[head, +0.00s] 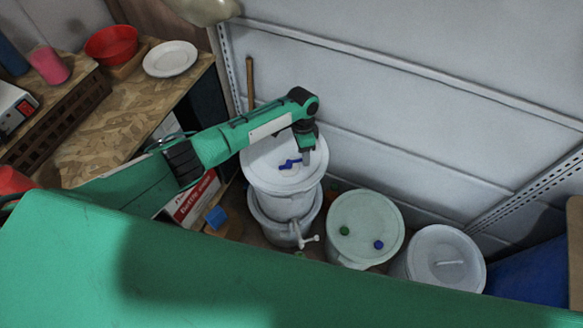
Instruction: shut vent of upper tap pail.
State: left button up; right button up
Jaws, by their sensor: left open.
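The upper pail (263,172) is white with a lid and stands stacked on a lower white pail (268,226). A blue vent (287,165) sits on the upper lid, near its middle. My left gripper (308,156) points down over the upper lid, just right of the blue vent. It is open. I cannot tell whether it touches the vent, and its fingertips are too small to make out clearly. A white tap (308,240) sticks out at the front of the lower part of the stack. My right gripper is not in view.
A pale drum with green and blue caps (365,225) and a white lidded bucket (446,262) stand to the right. A grey wall (400,110) is close behind. A wooden bench (125,105) with a red bowl (111,43) and white plate (170,58) is at left.

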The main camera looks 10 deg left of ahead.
pick_arm(q)
jog(key=o, duration=0.4)
jog(key=r+p, duration=0.2)
jog(key=r, duration=0.1)
jog(key=w+r+p, duration=0.1)
jog(key=shift+a+r, duration=0.25)
dwell(0.4)
jog(key=r+b, duration=0.1)
jog(key=r, duration=0.3)
jog(key=w+a+r+b, duration=0.1)
jog(key=r, duration=0.4)
jog(key=w+r+b, duration=0.1)
jog(key=r, duration=0.3)
jog(key=shift+w+a+r+b, duration=0.15)
jog(key=shift+w+r+b, duration=0.05)
jog(key=shift+r+b, duration=0.1)
